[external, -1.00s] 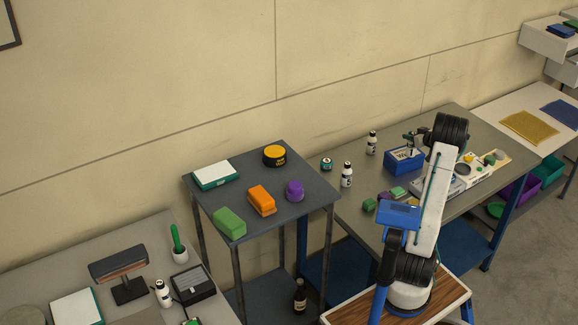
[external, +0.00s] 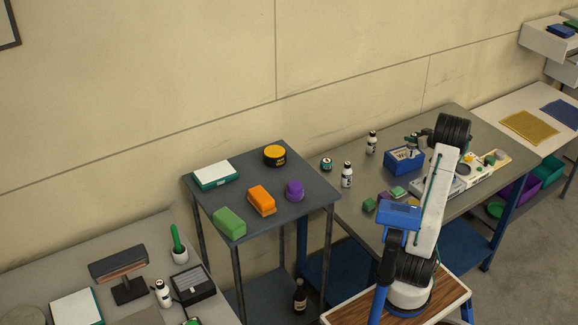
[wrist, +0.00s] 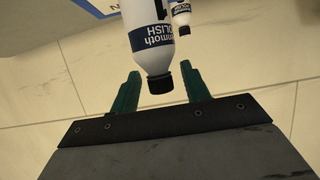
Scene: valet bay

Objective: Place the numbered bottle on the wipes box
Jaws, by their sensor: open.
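The blue wipes box (external: 398,163) stands on the grey workbench, with a small bottle (external: 411,152) at its top, partly hidden by my gripper (external: 412,138). In the wrist view this white bottle (wrist: 147,25) has a black cap and a dark blue label ending in "POLISH"; I see no number on it. Its cap is between the green fingers of my open gripper (wrist: 160,85), with gaps on both sides. A blue surface (wrist: 92,8) shows at the top left there. The bottle's base is out of the wrist view.
Similar white bottles stand at the bench's left part (external: 347,175) and farther back (external: 371,143). A small green-topped tin (external: 327,164) is beside them. The wall is behind.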

